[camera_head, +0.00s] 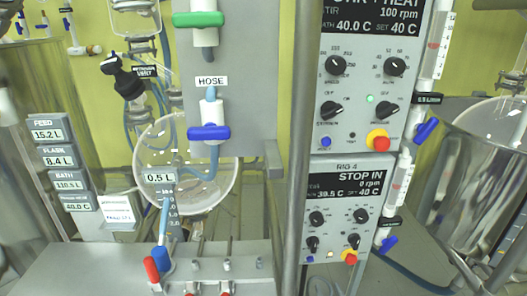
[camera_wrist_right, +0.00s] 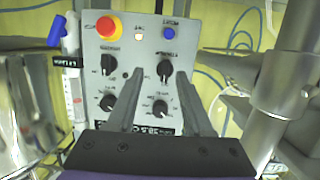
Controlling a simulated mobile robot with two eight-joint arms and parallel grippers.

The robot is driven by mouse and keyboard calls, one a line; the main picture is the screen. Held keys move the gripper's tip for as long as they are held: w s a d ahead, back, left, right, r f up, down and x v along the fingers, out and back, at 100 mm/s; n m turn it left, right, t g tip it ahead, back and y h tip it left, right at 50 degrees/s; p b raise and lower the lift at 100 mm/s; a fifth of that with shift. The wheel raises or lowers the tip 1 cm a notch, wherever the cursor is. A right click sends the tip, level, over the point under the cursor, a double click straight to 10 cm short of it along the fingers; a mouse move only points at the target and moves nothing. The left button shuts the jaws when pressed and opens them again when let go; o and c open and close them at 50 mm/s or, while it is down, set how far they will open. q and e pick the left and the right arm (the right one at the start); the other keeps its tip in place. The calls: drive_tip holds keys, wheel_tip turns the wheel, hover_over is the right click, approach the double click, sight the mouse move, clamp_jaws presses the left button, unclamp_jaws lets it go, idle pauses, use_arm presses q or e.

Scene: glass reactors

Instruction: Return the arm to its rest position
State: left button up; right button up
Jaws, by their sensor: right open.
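My right gripper (camera_wrist_right: 128,73) shows in the right wrist view, with its two grey fingers spread apart and nothing between them. Past the fingers is an upside-down grey control box (camera_wrist_right: 140,75) with several black knobs, a red-and-yellow button and a blue button. It looks like the lower box marked RIG 4 (camera_head: 335,215) in the head view. I cannot tell how far the fingertips are from its face. In the head view I cannot clearly make out either gripper. My left gripper is not in view.
A metal post (camera_wrist_right: 285,70) stands right of my right gripper, with a steel vessel (camera_wrist_right: 18,100) at left. In the head view are a glass flask (camera_head: 150,190), the blue hose valve (camera_head: 209,133), a grey bench (camera_head: 85,272) and a large vessel (camera_head: 480,190).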

drive_tip(key=s+f+g, duration=0.2)
drive_tip(key=s+g, duration=0.3)
drive_tip(key=s, duration=0.7)
drive_tip(key=s+f+g, duration=0.3)
drive_tip(key=s+g, duration=0.3)
drive_tip(key=s, duration=0.5)
use_arm(q)
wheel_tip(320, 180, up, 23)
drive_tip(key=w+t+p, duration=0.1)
drive_tip(key=p, duration=1.9)
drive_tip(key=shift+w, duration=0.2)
use_arm(e)
wheel_tip(320, 180, up, 23)
drive_tip(key=t, duration=0.1)
drive_tip(key=shift+w+a+r, duration=0.2)
drive_tip(key=shift+w+a, duration=0.15)
drive_tip(key=shift+a, duration=0.05)
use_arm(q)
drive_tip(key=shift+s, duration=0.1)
use_arm(e)
drive_tip(key=shift+s, duration=0.1)
